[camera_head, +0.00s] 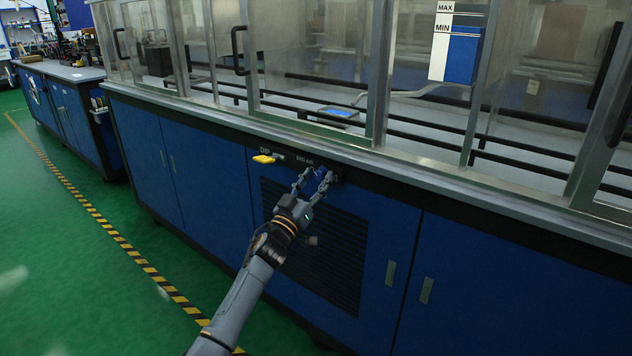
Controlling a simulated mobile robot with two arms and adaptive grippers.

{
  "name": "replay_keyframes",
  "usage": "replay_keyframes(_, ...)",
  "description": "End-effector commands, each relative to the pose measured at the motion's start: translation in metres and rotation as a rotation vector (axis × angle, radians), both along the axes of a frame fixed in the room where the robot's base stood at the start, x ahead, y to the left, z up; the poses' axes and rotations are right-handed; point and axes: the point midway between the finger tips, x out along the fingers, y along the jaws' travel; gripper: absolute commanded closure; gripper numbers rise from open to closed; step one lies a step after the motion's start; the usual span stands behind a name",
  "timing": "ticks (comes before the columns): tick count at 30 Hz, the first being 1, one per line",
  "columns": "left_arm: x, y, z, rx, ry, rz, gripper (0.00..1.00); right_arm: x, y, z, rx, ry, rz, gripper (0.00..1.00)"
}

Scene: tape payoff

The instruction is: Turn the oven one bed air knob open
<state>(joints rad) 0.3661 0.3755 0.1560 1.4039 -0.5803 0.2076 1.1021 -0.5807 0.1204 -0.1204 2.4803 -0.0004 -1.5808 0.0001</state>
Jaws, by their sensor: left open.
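My left gripper (315,176) is open at the front panel of the blue machine (206,173), just below its grey ledge. Its two fingers reach up to the panel under a small label that seems to read "BED AIR". A small blue part (318,171) shows between the fingers; I cannot tell whether it is the air knob or whether the fingers touch it. A yellow lever (264,159) sits on the panel to the left of the gripper, under a "DIP" label. My right gripper is not in view.
Framed clear panels with black handles (237,50) rise above the ledge. A blue-and-white MIN/MAX sign (457,42) hangs at the upper right. Blue cabinet doors and a dark vent grille (335,262) lie below. Green floor (60,250) with a yellow-black stripe is open at the left.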

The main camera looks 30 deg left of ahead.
Motion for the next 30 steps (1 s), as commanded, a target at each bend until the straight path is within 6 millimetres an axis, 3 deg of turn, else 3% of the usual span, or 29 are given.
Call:
replay_keyframes(7, 0.0007, 0.0, 0.0, 0.0, 0.001, 0.0, 0.49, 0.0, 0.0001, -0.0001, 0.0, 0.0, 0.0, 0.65)
replay_keyframes(15, 0.0006, 0.0, -0.0001, 0.0, 0.001, 0.0, 1.0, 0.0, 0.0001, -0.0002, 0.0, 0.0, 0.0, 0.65)
replay_keyframes(30, 0.0006, 0.0014, -0.0006, 0.122, -0.008, 0.002, 1.0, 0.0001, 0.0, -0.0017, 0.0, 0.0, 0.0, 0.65)
